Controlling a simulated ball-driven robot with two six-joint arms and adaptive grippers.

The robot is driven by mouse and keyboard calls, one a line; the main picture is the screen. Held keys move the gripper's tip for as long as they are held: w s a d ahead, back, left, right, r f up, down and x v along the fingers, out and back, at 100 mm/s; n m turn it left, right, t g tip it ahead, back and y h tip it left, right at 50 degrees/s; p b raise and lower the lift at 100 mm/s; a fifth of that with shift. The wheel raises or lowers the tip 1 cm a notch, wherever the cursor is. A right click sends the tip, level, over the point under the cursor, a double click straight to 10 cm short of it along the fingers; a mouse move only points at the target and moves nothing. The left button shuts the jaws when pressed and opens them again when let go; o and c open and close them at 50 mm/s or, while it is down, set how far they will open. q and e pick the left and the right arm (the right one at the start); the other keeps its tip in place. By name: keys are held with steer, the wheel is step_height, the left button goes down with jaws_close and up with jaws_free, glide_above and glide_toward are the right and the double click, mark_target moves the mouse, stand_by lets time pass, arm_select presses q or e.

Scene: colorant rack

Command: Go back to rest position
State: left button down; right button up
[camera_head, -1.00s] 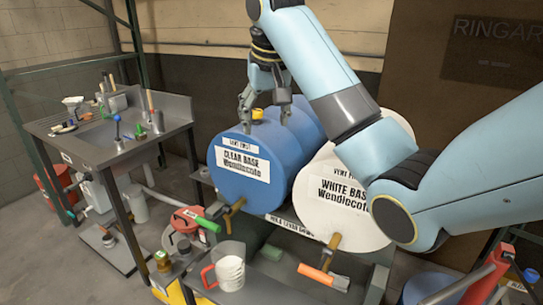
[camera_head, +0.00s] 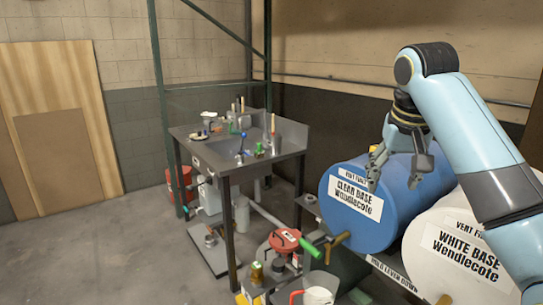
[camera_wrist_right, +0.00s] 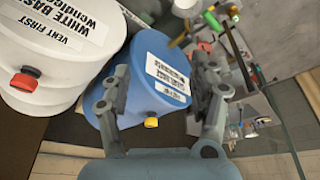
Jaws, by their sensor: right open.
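My right gripper (camera_head: 394,181) comes in from the upper right with its fingers apart and nothing between them. In the head view it hangs in front of the top of the blue CLEAR BASE drum (camera_head: 338,224). The right wrist view shows the open fingers (camera_wrist_right: 160,68) on either side of the blue drum (camera_wrist_right: 143,55). A yellow cap (camera_wrist_right: 151,123) on that drum shows between them, apart from the fingers. I cannot tell the exact clearance. My left gripper is in neither view.
A white WHITE BASE drum (camera_head: 428,267) lies beside the blue one, partly behind my right arm; its red cap (camera_wrist_right: 25,82) shows in the wrist view. A metal workbench (camera_head: 232,166) with small tools stands left. A red-handled jug (camera_head: 319,296) is below the drums. Floor at left is clear.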

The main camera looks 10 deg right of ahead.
steer(key=s+a+f+n, duration=0.2)
steer(key=s+a+f, duration=0.1)
steer(key=s+f, duration=0.75)
steer(key=s+a+f+n, duration=0.1)
steer(key=s+a+n, duration=0.1)
steer(key=s, duration=0.7)
steer(key=s+a+f+n, duration=0.1)
steer(key=s+a+f, duration=0.1)
steer(key=s, duration=0.7)
step_height(320, 180, down, 37)
steer(key=s+d+g+b, duration=0.1)
steer(key=s+d+b, duration=0.2)
steer(key=b, duration=0.8)
steer(key=s+f+b, duration=0.5)
steer(key=s+f, duration=0.4)
steer(key=f, duration=0.4)
steer(key=s+f+g+b, duration=0.1)
steer(key=s+f+b, duration=0.4)
steer(key=s+f, duration=0.4)
step_height(320, 180, down, 4)
steer(key=shift+d+f+y, duration=0.1)
steer(key=shift+d+y, duration=0.25)
steer(key=shift+y, duration=0.05)
steer(key=shift+s, duration=0.1)
